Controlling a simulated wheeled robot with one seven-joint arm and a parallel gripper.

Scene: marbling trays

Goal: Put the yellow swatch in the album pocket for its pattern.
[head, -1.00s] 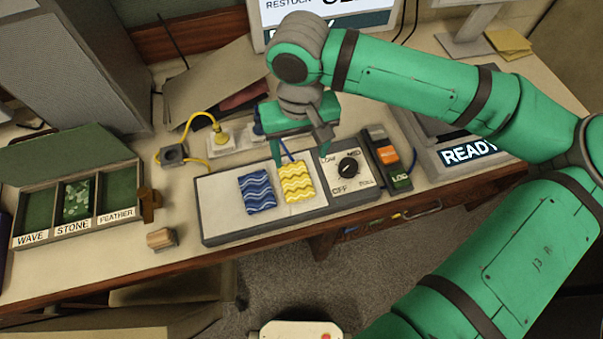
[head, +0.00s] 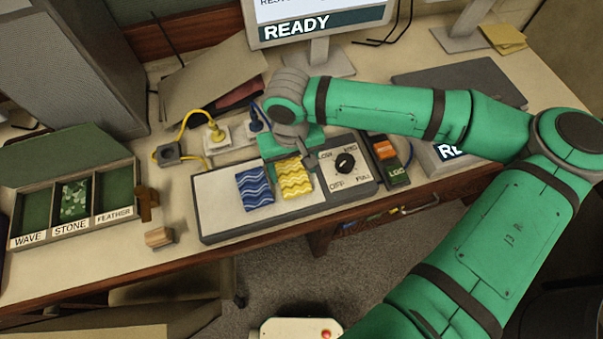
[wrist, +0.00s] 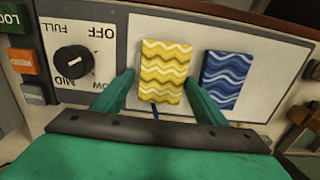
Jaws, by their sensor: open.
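The yellow swatch (head: 295,184) with pale wavy stripes lies flat on the right part of a white panel (head: 218,205); it also shows in the wrist view (wrist: 163,70). My gripper (wrist: 158,80) is open, with one finger on each side of the yellow swatch. In the head view my gripper (head: 290,172) partly covers the swatch's far end. The album (head: 75,236) at the left has three pockets labelled WAVE, STONE and FEATHER. The STONE pocket holds a green mottled swatch (head: 74,202). WAVE (head: 36,215) and FEATHER (head: 112,190) look empty.
A blue wavy swatch (head: 255,190) lies close beside the yellow one. A dial (head: 345,163) is on the panel's right. A wooden block (head: 159,237) and a brown upright piece (head: 147,204) stand between album and panel. Plugs with yellow and blue cords lie behind.

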